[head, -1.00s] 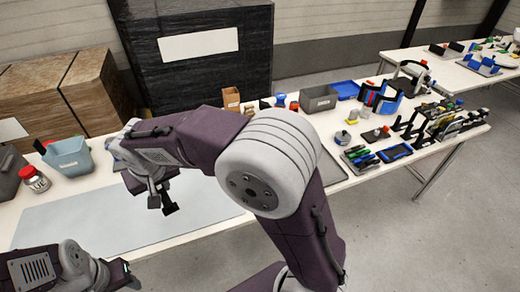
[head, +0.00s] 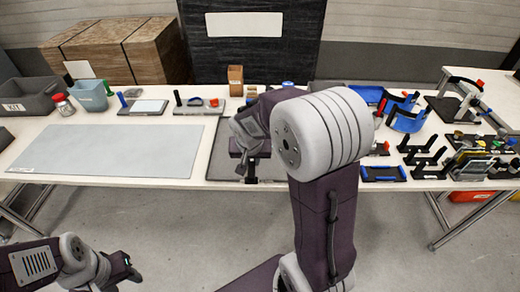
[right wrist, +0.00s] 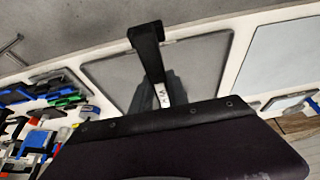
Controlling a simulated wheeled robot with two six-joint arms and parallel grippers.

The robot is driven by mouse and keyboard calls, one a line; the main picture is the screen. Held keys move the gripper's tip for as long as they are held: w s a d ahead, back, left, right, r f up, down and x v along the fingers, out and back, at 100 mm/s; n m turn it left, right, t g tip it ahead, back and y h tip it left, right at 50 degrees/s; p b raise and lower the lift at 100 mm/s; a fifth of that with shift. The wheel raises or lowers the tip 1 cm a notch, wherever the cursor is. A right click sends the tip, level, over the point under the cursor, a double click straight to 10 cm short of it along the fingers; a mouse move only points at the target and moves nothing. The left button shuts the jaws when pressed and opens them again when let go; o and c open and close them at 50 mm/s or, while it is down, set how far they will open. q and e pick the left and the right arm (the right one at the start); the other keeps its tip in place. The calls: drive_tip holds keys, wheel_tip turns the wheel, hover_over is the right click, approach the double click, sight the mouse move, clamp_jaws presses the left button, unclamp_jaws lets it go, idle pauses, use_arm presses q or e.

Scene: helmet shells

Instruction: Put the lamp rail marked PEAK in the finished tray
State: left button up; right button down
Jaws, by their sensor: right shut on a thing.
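My right gripper (head: 250,178) is shut on a small black piece, largely hidden by my arm in the head view. In the right wrist view the black piece (right wrist: 148,48) has a bent end, and a white patch with partly hidden letters shows beside it; I cannot read PEAK. The gripper is over a dark shallow tray (head: 222,158) in the middle of the table; the tray also shows in the right wrist view (right wrist: 108,68). No label on it is readable, so I cannot confirm it is the finished tray. My left gripper (head: 130,280) is low at the left, its fingers unclear.
A pale mat (head: 110,150) lies clear on the left. A grey bin marked KIT (head: 35,98), a red-lidded jar (head: 64,106) and a blue-grey bin (head: 88,96) stand behind it. Black stands (head: 420,158) and a blue-edged tray (head: 384,174) crowd the right.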

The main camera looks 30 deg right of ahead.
drive_tip(key=shift+w+d, duration=0.1)
drive_tip(key=shift+d, duration=0.05)
drive_tip(key=w+d+f, duration=0.2)
drive_tip(key=w, duration=0.1)
drive_tip(key=w+d+f+p, duration=0.1)
drive_tip(key=w+d+f, duration=0.1)
drive_tip(key=w, duration=0.1)
drive_tip(key=w+d+f, duration=0.2)
drive_tip(key=w, duration=0.1)
drive_tip(key=shift+d+f, duration=0.35)
drive_tip(key=shift+f, duration=0.05)
drive_tip(key=shift+w+d+f, duration=0.1)
drive_tip(key=shift+d, duration=0.05)
wheel_tip(320, 180, down, 4)
drive_tip(key=shift+f, duration=0.1)
drive_tip(key=shift+f+b, duration=0.15)
drive_tip(key=shift+b, duration=0.25)
drive_tip(key=c, duration=1.3)
unclamp_jaws()
